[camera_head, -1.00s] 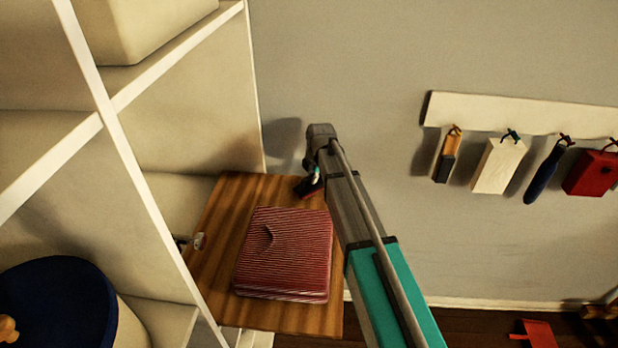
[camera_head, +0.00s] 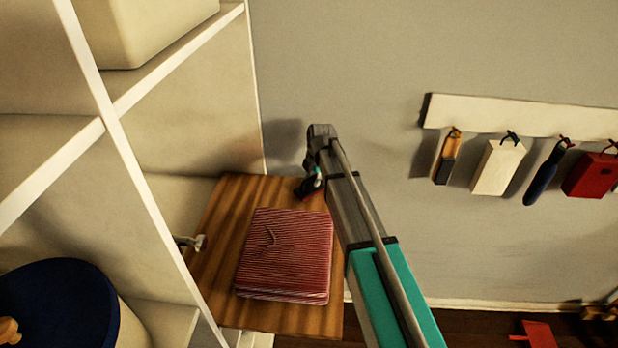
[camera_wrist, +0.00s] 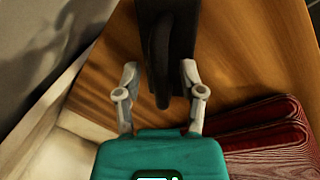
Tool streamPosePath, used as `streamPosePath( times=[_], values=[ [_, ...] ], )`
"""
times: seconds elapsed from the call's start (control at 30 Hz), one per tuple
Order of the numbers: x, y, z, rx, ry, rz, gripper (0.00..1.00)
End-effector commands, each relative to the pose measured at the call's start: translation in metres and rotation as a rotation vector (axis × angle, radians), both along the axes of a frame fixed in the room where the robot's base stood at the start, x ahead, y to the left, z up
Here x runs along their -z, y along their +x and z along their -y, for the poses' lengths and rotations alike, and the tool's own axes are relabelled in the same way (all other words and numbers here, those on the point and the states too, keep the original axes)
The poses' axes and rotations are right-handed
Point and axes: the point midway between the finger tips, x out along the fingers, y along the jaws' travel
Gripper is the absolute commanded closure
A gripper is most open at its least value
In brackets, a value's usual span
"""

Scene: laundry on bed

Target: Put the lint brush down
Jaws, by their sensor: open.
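The lint brush (camera_wrist: 165,40) is a dark thing with a rounded handle, seen between my fingers in the wrist view. It appears to rest on the wooden board, though its contact with the wood is partly hidden. My gripper (camera_wrist: 159,72) is open, one finger on each side of the handle with gaps showing. In the head view the brush (camera_head: 306,188) is a small dark and reddish shape at the back right of the board, below the end of my arm. My gripper is mostly hidden there.
The wooden board (camera_head: 215,250) carries a folded red striped cloth (camera_head: 286,255) in front of the brush. White shelving (camera_head: 150,190) stands close on the left. A wall rail (camera_head: 520,114) with several hanging items is at right. Bare wood lies left of the cloth.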

Motion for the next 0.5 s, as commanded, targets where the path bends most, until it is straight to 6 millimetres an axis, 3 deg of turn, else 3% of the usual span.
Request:
streamPosePath(
  times=[0.5],
  values=[
    [-0.044, -0.006, 0.006, 0.0, 0.0, 0.0, 0.49]
  ],
)
